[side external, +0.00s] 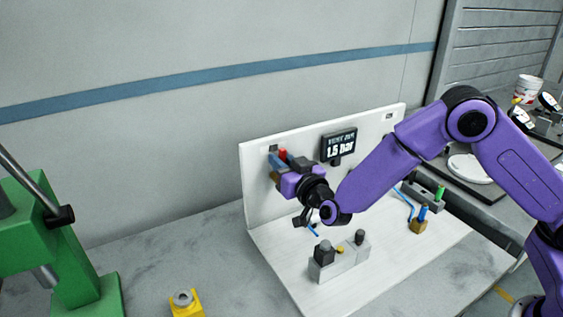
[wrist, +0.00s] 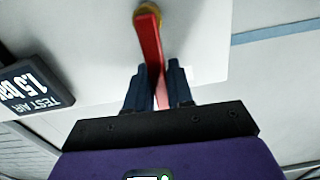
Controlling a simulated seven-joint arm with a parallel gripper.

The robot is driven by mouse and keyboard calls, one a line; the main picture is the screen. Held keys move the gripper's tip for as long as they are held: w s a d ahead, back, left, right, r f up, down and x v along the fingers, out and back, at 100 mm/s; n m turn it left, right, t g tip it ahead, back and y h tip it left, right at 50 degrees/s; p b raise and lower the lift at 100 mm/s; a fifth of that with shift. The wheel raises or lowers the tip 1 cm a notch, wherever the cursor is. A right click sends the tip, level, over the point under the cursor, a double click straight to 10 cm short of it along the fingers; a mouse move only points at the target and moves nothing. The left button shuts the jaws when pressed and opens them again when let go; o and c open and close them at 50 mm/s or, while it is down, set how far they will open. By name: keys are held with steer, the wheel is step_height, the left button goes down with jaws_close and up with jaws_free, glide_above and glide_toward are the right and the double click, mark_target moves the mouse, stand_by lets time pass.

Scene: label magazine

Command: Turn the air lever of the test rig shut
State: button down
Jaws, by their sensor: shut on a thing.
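The air lever (wrist: 150,45) is a red bar on a round brass hub (wrist: 148,14), at the top middle of the wrist view. My gripper (wrist: 158,72) is shut on the lever's free end, with one dark blue finger on each side. In the side external view a bit of the red lever (side external: 283,153) shows at my gripper (side external: 279,163), in front of the white upright panel; the rest is hidden behind the gripper. The display (side external: 340,145) to the right reads TEST AIR 1.5 bar.
The white rig board (side external: 372,130) stands upright behind a white base. A grey block (side external: 340,264) with knobs sits on the base below my wrist. A blue hose and a brass fitting (side external: 419,226) lie right. A green press (side external: 85,255) stands far left.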

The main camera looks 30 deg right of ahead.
steer(key=d+f+m, duration=0.5)
steer(key=m, duration=1.2)
steer(key=shift+f, duration=0.35)
steer(key=shift+d+m, duration=0.1)
steer(key=shift+m, duration=0.2)
steer(key=c, duration=1.1)
jaws_free()
steer(key=shift+s, duration=0.1)
steer(key=s, duration=1.7)
steer(key=shift+s, duration=0.15)
